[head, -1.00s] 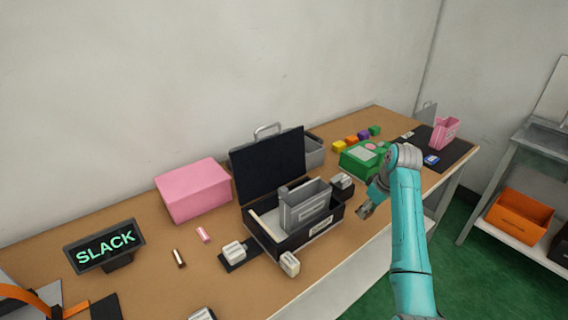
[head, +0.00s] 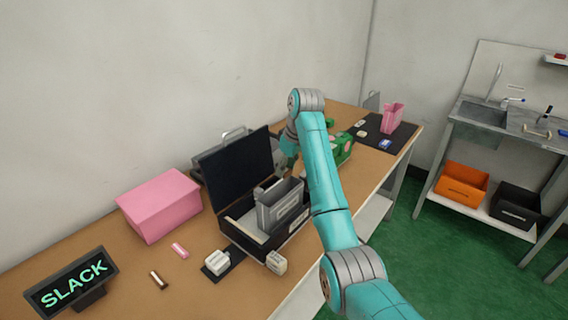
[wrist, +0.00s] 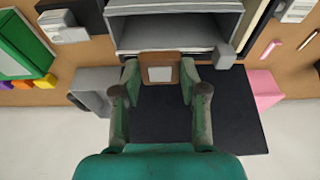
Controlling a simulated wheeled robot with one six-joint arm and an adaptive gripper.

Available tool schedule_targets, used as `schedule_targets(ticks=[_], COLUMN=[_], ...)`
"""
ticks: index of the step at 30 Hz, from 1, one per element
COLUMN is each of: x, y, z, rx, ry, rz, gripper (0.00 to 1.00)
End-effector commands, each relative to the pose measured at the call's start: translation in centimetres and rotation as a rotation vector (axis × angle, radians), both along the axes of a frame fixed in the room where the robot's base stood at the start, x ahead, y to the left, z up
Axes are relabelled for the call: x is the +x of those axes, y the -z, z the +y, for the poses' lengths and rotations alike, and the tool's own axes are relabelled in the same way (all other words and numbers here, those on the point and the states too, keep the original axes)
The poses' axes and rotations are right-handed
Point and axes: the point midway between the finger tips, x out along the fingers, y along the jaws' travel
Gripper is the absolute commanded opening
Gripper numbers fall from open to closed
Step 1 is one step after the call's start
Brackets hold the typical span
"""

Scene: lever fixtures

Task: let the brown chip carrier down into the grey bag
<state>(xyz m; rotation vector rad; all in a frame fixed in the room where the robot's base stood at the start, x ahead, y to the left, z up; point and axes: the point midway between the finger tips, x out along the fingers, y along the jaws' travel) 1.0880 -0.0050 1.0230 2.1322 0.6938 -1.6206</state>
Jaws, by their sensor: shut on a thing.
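My gripper (wrist: 160,70) is shut on the brown chip carrier (wrist: 160,57), a small brown piece with a pale label. In the head view my gripper (head: 289,155) is above and behind the grey bag (head: 284,207); the carrier cannot be made out there. The grey bag stands upright and open-topped in the black case. In the wrist view the bag (wrist: 176,8) is at the top, its mouth facing me, and the carrier overlaps the near edge of the mouth. I cannot tell the height between them.
The black case's raised lid (head: 237,174) stands behind the bag. A pink box (head: 160,205) is at left, a green device (head: 341,149) at right. A grey box (wrist: 94,90) shows beside the lid. White blocks (head: 216,262) lie near the case's front left.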

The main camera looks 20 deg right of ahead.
Motion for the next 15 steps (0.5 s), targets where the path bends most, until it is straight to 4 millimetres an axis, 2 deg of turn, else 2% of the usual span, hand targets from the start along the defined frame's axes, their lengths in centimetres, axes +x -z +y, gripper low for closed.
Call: schedule_targets(ticks=[15], x=[0.0], y=[3.6], z=[0.0], rx=[0.0], ry=[-0.001], rz=[0.0], gripper=[0.22])
